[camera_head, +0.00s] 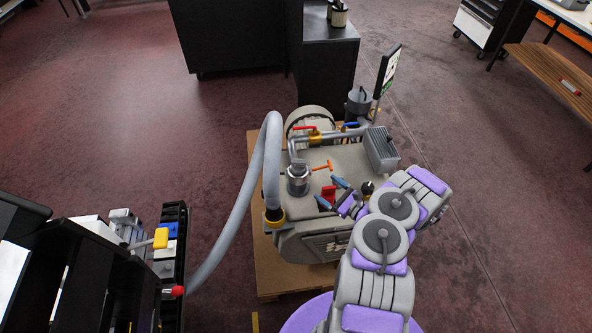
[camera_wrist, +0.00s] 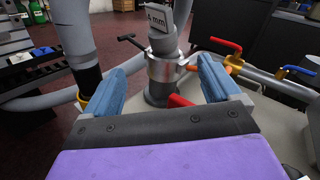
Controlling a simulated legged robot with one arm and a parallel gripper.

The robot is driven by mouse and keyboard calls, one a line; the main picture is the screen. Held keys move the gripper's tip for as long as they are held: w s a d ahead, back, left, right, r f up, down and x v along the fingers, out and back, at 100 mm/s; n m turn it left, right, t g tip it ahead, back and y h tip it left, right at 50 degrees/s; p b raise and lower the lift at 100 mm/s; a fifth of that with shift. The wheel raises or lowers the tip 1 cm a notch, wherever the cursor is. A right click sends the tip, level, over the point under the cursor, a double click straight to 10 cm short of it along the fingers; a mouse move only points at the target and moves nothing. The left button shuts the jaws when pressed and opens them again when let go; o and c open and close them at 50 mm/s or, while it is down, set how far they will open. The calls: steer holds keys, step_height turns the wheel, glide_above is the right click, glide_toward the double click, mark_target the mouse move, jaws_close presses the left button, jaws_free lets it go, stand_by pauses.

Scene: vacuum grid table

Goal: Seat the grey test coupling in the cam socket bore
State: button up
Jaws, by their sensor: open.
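A grey part with a "4 mm" tag, seemingly the test coupling (camera_wrist: 164,45), stands upright at the mouth of a silver metal collar, seemingly the cam socket (camera_wrist: 165,70), in the wrist view. How deep it sits cannot be told. Levers stick out from around the collar. In the head view the socket (camera_head: 298,184) stands on the grey machine's top, left of my gripper. My gripper (camera_head: 332,192) is open and empty. In the wrist view its blue fingers (camera_wrist: 170,60) are wide apart, with the collar beyond and between them, apparently not touched.
The grey machine (camera_head: 345,170) sits on a pallet (camera_head: 268,268). A thick grey hose (camera_head: 245,190) arches left of the socket. A red valve handle (camera_head: 305,128) and a blue one (camera_head: 351,125) lie behind it. A black rack (camera_head: 172,245) stands at lower left, with floor between.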

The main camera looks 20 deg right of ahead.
mark_target(303, 171)
steer(key=b+x, duration=0.3)
steer(key=x, duration=0.9)
steer(key=shift+w, duration=0.1)
steer(key=shift+d+b+x, duration=0.15)
steer(key=shift+b+x, duration=0.45)
steer(key=shift+x, duration=0.65)
steer(key=shift+d+b+x, duration=0.2)
steer(key=shift+b+x, duration=0.35)
steer(key=shift+x, duration=0.75)
steer(key=shift+w+f, duration=0.1)
steer(key=shift+w, duration=0.05)
steer(key=c, duration=1.4)
steer(key=shift+o, duration=0.2)
